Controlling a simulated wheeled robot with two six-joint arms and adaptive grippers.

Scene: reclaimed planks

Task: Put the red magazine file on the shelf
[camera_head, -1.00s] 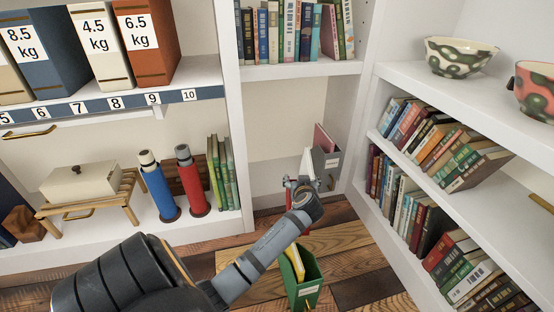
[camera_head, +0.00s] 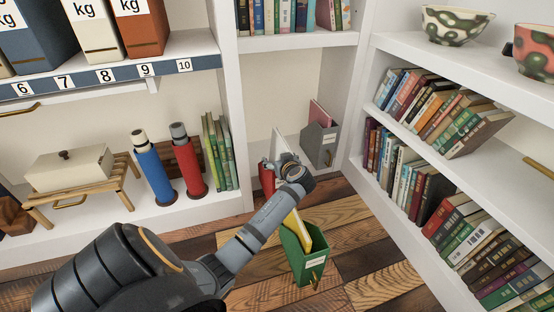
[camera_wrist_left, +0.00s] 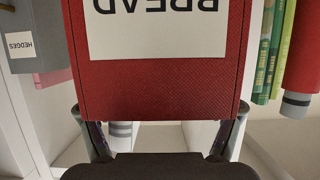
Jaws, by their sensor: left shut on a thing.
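The red magazine file (camera_wrist_left: 160,92) fills the upper middle of the left wrist view. Its pale label reads "BREAD" upside down. In the head view only a red part (camera_head: 267,178) shows past my wrist, with a white sheet (camera_head: 279,144) standing above it. My left gripper (camera_wrist_left: 160,142) is shut on the red file, one finger at each side. In the head view the wrist hides the fingers and most of the file. The file is at the lower shelf bay (camera_head: 262,128), left of a grey file; I cannot tell whether it touches the shelf. My right gripper is out of view.
The grey magazine file (camera_head: 320,144) stands at the bay's right side. A green magazine file (camera_head: 296,262) with yellow contents stands on the plank floor below. Green books (camera_head: 219,152) and a red flask (camera_head: 186,165) stand left of the divider. Bookshelves flank the right.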

